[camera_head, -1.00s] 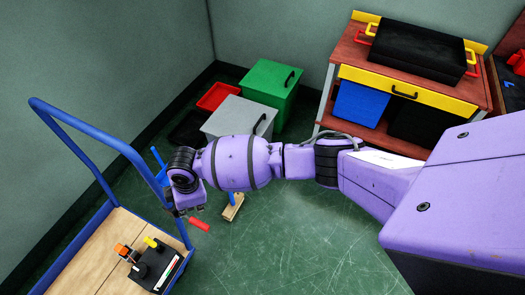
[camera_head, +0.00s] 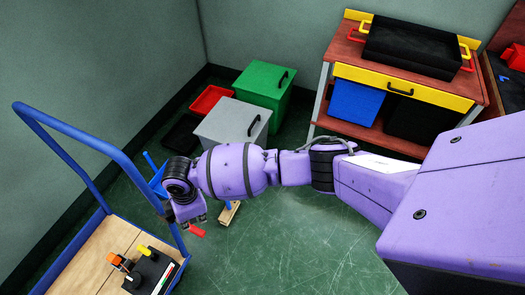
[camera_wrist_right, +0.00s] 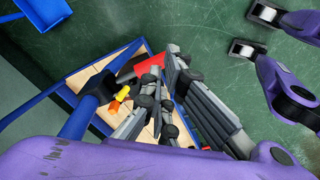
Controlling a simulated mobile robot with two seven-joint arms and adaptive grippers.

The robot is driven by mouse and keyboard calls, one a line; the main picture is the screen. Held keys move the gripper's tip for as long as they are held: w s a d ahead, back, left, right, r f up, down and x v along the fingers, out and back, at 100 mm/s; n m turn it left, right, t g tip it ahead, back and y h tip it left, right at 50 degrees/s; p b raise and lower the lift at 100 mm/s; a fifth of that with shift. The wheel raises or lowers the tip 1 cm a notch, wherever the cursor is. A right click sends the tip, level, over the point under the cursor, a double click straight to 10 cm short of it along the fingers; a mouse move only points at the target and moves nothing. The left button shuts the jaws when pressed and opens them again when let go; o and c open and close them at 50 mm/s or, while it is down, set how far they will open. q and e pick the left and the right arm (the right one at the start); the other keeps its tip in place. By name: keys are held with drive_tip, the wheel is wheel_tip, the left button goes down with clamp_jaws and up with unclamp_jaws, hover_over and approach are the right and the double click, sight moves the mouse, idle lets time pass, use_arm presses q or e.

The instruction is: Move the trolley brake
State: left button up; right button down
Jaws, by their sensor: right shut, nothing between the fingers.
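The trolley has a blue tube handle (camera_head: 85,140) and a light wooden deck (camera_head: 85,255), at the left of the head view. A red lever, seemingly the brake (camera_head: 196,231), shows at the trolley's right side, just below my right gripper (camera_head: 190,216). In the right wrist view the red part (camera_wrist_right: 125,71) lies beside the grey fingers of my right gripper (camera_wrist_right: 166,62), which partly cover it. The gripper is shut and empty; whether it touches the red part I cannot tell. My left gripper is out of view.
A black box (camera_head: 152,268) with yellow and orange parts sits on the trolley deck. Grey (camera_head: 231,121) and green (camera_head: 262,88) bins stand behind my arm. A wooden workbench (camera_head: 345,50) with a yellow drawer is at the back right. Green floor (camera_head: 300,240) is clear in front.

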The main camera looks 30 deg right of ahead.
sight(197, 228)
wheel_tip(197, 228, down, 4)
drive_tip(key=shift+w+a+r+b, duration=0.15)
drive_tip(key=shift+r+b, duration=0.1)
drive_tip(key=shift+b, duration=1)
drive_tip(key=shift+f, duration=0.1)
drive_tip(key=shift+f+b, duration=0.3)
wheel_tip(197, 228, down, 2)
drive_tip(key=shift+a+f+b, duration=0.1)
drive_tip(key=shift+b, duration=0.35)
drive_tip(key=shift+r, duration=0.3)
drive_tip(key=shift+d+r+p, duration=0.1)
drive_tip(key=shift+d+p, duration=0.1)
drive_tip(key=shift+p, duration=0.1)
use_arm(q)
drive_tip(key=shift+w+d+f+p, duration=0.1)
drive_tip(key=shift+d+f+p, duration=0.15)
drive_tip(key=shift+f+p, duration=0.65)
use_arm(e)
drive_tip(key=d+r, duration=0.4)
drive_tip(key=r, duration=0.8)
drive_tip(key=shift+r, duration=0.4)
